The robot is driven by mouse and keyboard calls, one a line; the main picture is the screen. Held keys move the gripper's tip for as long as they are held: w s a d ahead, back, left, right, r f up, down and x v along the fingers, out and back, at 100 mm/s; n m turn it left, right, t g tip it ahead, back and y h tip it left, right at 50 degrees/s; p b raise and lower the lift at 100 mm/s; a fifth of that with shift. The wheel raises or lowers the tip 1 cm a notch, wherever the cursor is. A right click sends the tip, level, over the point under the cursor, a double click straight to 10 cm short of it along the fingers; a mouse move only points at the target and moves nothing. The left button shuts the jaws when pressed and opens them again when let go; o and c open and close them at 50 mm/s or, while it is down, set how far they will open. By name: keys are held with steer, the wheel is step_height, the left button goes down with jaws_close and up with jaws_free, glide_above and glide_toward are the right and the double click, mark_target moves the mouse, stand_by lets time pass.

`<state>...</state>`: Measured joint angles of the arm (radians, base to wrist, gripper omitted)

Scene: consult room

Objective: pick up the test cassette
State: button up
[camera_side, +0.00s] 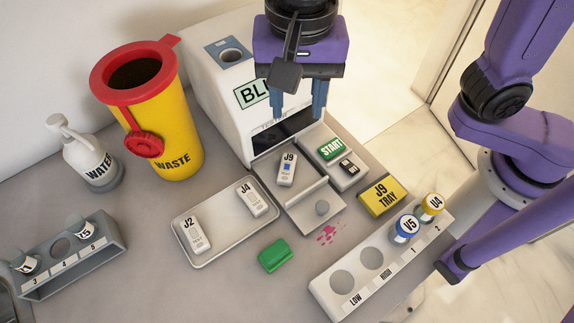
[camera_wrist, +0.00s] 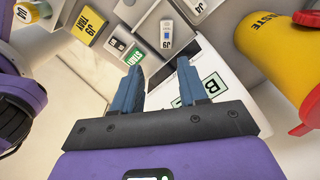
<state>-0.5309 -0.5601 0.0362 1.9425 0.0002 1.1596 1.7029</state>
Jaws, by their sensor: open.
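A white test cassette marked J9 (camera_side: 287,171) lies in the pulled-out drawer (camera_side: 312,207) of the white tester (camera_side: 215,95). It also shows in the wrist view (camera_wrist: 167,32), beyond my fingertips. Two more white cassettes, J2 (camera_side: 194,236) and J4 (camera_side: 256,200), lie on a pale tray (camera_side: 222,236) left of the drawer. My gripper (camera_side: 298,114) is open and empty, above and behind the J9 cassette, in front of the tester's face. In the wrist view, my blue fingers (camera_wrist: 160,68) are apart with nothing between them.
A green START button (camera_side: 331,148) and a yellow J9 TRAY block (camera_side: 382,197) sit right of the drawer. A yellow waste bin (camera_side: 170,135) and water bottle (camera_side: 91,162) stand left. Vial racks (camera_side: 345,301) (camera_side: 70,268) flank the front. A green block (camera_side: 274,255) and pink spill (camera_side: 327,234) lie in front.

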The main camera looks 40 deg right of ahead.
steer(key=a+m, duration=0.2)
steer(key=a, duration=0.1)
glide_above(285, 179)
steer(key=f, duration=1.1)
steer(key=shift+s+a+f, duration=0.15)
steer(key=shift+a+f, duration=0.05)
steer(key=shift+f, duration=0.15)
steer(key=shift+w+d+f, duration=0.1)
steer(key=shift+f, duration=1.25)
steer(key=shift+w+d+f, duration=0.1)
steer(key=shift+f, duration=1.25)
jaws_close()
